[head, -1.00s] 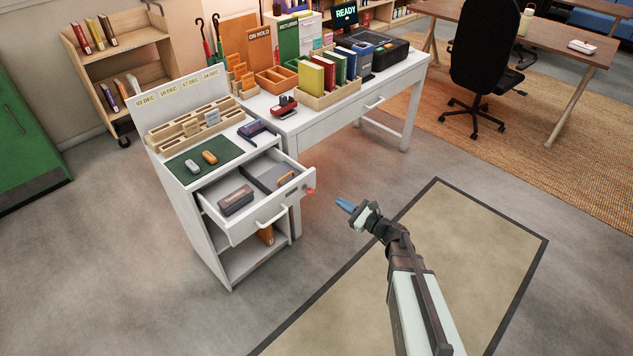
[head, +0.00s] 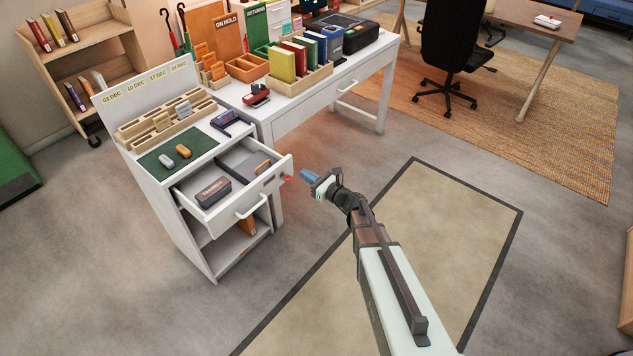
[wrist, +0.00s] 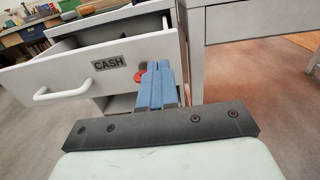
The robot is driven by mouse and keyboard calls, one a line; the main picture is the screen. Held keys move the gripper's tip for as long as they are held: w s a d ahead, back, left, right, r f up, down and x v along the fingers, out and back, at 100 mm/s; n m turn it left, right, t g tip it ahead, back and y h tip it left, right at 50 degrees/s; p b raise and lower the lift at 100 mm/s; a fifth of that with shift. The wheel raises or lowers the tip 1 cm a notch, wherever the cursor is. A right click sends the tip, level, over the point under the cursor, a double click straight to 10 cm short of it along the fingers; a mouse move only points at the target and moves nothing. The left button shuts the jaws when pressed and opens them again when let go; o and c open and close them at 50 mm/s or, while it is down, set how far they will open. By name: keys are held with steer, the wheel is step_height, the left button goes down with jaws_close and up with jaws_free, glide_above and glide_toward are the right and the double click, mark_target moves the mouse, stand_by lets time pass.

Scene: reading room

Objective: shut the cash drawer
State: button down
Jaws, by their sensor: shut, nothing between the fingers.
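The cash drawer (head: 240,208) is pulled open from the white cabinet (head: 183,225). It holds a dark labelled box (head: 213,192) and, in a grey compartment, an orange-handled item (head: 263,166). Its front carries a white bar handle (wrist: 62,92), a CASH label (wrist: 109,63) and a red part (head: 288,179) near the right end. My gripper (head: 306,175) has blue fingers, shut and empty, just right of the drawer's right end in the head view. In the wrist view the fingers (wrist: 155,85) overlap the red part; I cannot tell whether they touch it.
A green mat (head: 177,155) with two small items lies on the cabinet top. A white desk (head: 300,118) with a red stapler (head: 256,96) and colored books stands behind. A bordered floor mat (head: 425,245) lies to the right. The floor before the drawer is clear.

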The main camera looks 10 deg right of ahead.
glide_toward(279, 159)
steer(key=shift+w+a+r, duration=0.15)
steer(key=shift+a+r, duration=0.15)
steer(key=shift+a, duration=0.15)
steer(key=shift+w+a+r, duration=0.2)
steer(key=shift+a+r, duration=0.15)
steer(key=shift+a, duration=0.1)
steer(key=x, duration=2)
steer(key=shift+w+a+f, duration=0.15)
steer(key=shift+w+a, duration=0.05)
steer(key=shift+w, duration=0.05)
steer(key=shift+x, duration=0.75)
steer(key=shift+w+a, duration=0.15)
steer(key=shift+a, duration=0.1)
steer(key=v, duration=1.5)
steer(key=shift+d, duration=0.1)
steer(key=shift+n, duration=0.3)
